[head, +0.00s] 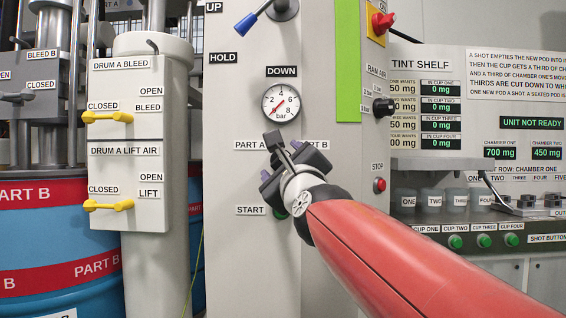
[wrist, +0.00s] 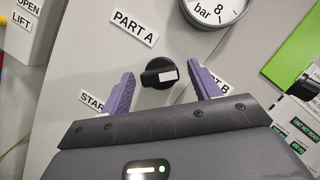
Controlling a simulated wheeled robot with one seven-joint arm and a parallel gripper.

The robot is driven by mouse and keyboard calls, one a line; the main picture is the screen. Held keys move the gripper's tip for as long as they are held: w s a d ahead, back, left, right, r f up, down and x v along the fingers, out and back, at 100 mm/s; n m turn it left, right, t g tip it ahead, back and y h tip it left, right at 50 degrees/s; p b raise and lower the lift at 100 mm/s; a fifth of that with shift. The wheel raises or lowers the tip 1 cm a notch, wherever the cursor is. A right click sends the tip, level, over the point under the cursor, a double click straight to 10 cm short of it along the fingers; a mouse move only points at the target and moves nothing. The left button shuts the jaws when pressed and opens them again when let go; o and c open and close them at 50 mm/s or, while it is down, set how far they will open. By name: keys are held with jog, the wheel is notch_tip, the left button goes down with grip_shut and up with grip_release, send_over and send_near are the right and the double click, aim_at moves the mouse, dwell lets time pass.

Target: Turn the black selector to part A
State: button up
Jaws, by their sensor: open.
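The black selector (wrist: 158,73) is a round knob on the pale panel, in the middle of the wrist view. Its white mark lies on its right side, facing the partly hidden PART B label (wrist: 218,83). The PART A label (wrist: 134,25) is up and left of the knob. My gripper (wrist: 162,74) is open, with one purple finger on each side of the selector and visible gaps between. In the head view my gripper (head: 286,168) is in front of the panel below the gauge and hides the selector.
A pressure gauge (head: 281,103) is above the selector. The START label (head: 251,210) is below left, its green button partly behind my gripper. A red STOP button (head: 379,185) is to the right. Yellow valve handles (head: 108,117) are on the column at left.

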jog(key=shift+c, duration=0.3)
jog(key=c, duration=0.9)
jog(key=shift+n, duration=0.4)
jog(key=shift+r+n+g+h+p, duration=0.2)
jog(key=shift+n+g+p, duration=0.85)
jog(key=shift+n+p, duration=1.15)
jog(key=shift+r+n+g+h+p, duration=0.2)
jog(key=shift+n+g+p, duration=1)
jog(key=shift+n, duration=2)
jog(key=shift+r+n+g+h+p, duration=0.1)
jog(key=shift+n+g+h+p, duration=0.2)
jog(key=shift+n+g+p, duration=1.3)
jog(key=shift+f+n+t, duration=0.1)
jog(key=shift+n+t, duration=0.65)
jog(key=shift+n, duration=0.45)
